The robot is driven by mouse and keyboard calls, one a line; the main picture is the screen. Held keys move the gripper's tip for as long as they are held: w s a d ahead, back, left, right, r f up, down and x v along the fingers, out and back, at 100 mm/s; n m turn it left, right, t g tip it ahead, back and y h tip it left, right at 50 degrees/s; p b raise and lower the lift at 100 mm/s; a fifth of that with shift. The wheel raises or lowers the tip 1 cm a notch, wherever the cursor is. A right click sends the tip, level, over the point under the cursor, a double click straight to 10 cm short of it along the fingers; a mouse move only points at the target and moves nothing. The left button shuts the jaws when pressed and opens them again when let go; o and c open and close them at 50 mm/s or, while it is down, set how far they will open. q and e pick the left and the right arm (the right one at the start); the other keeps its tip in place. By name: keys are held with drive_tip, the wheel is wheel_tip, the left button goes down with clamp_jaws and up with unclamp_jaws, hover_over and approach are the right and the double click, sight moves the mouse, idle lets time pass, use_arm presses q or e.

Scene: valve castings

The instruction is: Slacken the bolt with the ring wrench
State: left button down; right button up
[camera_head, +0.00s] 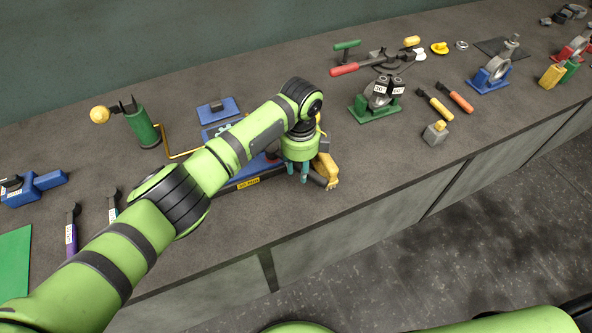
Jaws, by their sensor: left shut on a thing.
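My left arm reaches in from the lower left, and my left gripper (298,172) points down at the front edge of a blue fixture. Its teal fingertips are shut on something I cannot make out. A yellow angled part (326,172) shows just right of the fingers; I cannot tell whether it touches them. The blue fixture (225,187) carries a yellow label and is partly hidden behind my arm. No bolt shows clearly, and I cannot make out the ring of a wrench there. My right gripper is not in view.
A green cylinder (143,129) stands behind my arm. Tools with a purple handle (71,232) and a teal handle (113,205) lie left. A green-based casting (376,106), yellow (436,106) and orange (456,98) handled tools and a grey block (435,134) are right. The bench front right of the gripper is clear.

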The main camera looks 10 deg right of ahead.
use_arm(q)
drive_tip(key=shift+w+d+f+n+b, duration=0.25)
drive_tip(key=shift+w+d+n+b, duration=0.15)
drive_tip(key=shift+n, duration=0.2)
drive_tip(key=shift+w+r, duration=0.15)
drive_tip(key=shift+r, duration=0.05)
drive_tip(key=shift+s+a+p, duration=0.15)
drive_tip(key=shift+s+p, duration=0.05)
drive_tip(key=shift+p, duration=0.4)
drive_tip(key=shift+r+p, duration=1.45)
drive_tip(key=shift+r, duration=0.1)
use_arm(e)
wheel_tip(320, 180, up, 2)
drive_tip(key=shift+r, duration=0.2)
use_arm(q)
drive_tip(key=shift+f, duration=0.1)
